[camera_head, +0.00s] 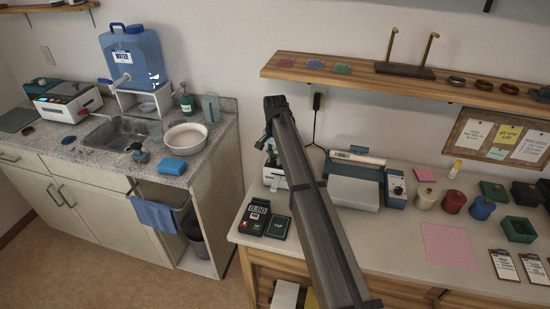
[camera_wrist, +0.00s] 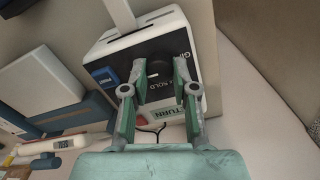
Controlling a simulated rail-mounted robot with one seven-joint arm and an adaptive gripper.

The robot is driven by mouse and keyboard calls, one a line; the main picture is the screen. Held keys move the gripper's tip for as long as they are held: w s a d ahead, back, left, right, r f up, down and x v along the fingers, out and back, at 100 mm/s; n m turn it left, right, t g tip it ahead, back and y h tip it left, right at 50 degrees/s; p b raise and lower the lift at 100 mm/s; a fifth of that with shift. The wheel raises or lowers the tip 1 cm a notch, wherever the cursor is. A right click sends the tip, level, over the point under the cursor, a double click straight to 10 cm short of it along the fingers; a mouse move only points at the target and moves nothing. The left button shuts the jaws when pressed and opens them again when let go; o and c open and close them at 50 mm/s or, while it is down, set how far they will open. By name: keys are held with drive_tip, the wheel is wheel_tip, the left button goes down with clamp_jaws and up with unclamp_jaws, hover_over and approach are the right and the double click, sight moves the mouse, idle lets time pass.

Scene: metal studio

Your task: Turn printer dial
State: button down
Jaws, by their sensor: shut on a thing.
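The printer (camera_wrist: 112,58) is a white box with a black front panel, seen upside down in the wrist view. Its dark round dial (camera_wrist: 158,70) sits in the panel, with labels reading SOLD, RETURN and a partly hidden one starting "GI" around it. My gripper (camera_wrist: 159,78) has its two green-grey fingers on either side of the dial, shut on it. In the head view the printer (camera_head: 272,178) is mostly hidden behind my arm, with a pale paper slip at its front. My gripper (camera_head: 268,140) is partly hidden there too, and the dial cannot be seen.
A card reader (camera_head: 255,216) stands in front of the printer. A grey and white device (camera_head: 353,190) and a blue box with a knob (camera_head: 396,187) stand to its right. A wooden shelf (camera_head: 400,83) hangs above. A pink sheet (camera_head: 448,246) lies on the counter.

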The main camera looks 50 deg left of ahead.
sight(275, 159)
idle(0.4)
drive_tip(key=c, duration=0.9)
unclamp_jaws()
wheel_tip(275, 159, up, 12)
